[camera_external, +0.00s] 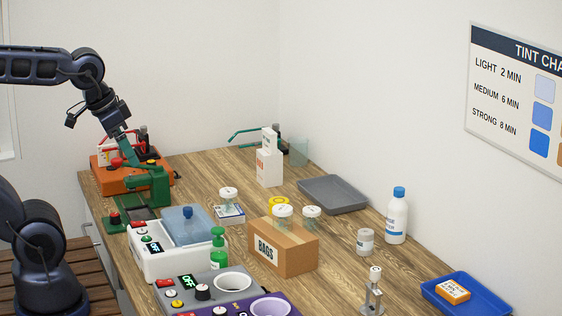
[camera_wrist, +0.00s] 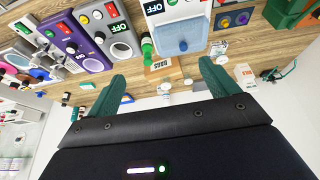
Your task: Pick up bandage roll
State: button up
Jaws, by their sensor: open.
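A small, pale, short cylinder (camera_external: 365,241) with a grey label stands on the right side of the wooden table in the external view. It may be the bandage roll, but I cannot tell for sure. My gripper (camera_external: 128,158) is at the table's far left, above the green device and far from both. In the wrist view its teal fingers (camera_wrist: 162,72) are spread apart with nothing held between them.
The cardboard box (camera_external: 292,249) marked BAGS, white lidded jars (camera_external: 312,213), a green pump bottle (camera_external: 218,247) and a white water bath (camera_external: 160,258) crowd the middle. A grey tray (camera_external: 333,192), white bottle (camera_external: 397,220) and blue tray (camera_external: 487,301) line the right edge. An orange machine (camera_external: 108,177) stands far left.

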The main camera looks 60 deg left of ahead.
jog(key=c, duration=0.4)
jog(key=shift+w, duration=0.1)
